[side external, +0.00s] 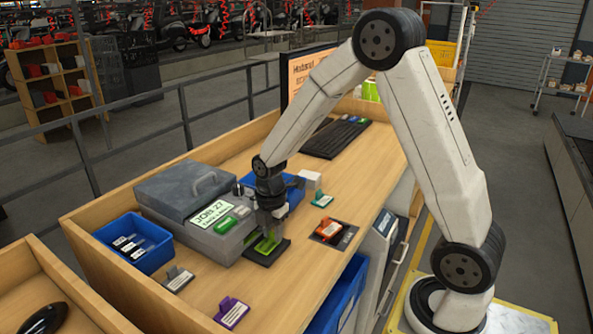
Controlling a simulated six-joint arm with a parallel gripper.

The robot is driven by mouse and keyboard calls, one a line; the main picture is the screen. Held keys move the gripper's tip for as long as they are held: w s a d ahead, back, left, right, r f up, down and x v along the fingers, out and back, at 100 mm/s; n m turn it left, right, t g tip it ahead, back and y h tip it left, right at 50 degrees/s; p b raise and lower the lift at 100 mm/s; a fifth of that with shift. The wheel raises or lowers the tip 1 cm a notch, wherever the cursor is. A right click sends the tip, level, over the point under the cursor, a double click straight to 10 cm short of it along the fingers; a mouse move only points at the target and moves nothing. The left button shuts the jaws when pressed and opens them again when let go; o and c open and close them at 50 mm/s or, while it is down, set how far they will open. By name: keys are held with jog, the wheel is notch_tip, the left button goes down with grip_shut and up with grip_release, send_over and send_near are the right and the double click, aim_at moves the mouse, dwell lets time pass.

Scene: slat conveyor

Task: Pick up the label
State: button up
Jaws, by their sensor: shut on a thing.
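My gripper (270,224) points down over the wooden bench, just right of the grey box. It is shut on a small bright green piece (266,244), which looks like a label. The green piece is at a flat black pad (262,256) on the bench; I cannot tell whether it touches the pad. The fingers hide part of it. A white and green card reading JOB 27 (210,216) lies on the grey box (222,240), left of my gripper. Other small label-like pieces are grey (178,279), purple (232,313), teal (322,200) and orange on black (330,229).
A blue bin (158,258) with several dark pieces stands at the left of the bench. A keyboard (335,138) and a monitor (300,70) are at the back. A raised wooden edge (135,190) runs along the far side. Bench space in front of my gripper is mostly clear.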

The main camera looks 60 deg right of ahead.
jog(key=shift+r, duration=0.7)
jog(key=s+a+r, duration=0.1)
jog(key=s+r, duration=1)
jog(key=s, duration=0.3)
jog(key=shift+a, duration=0.3)
jog(key=shift+w, duration=0.1)
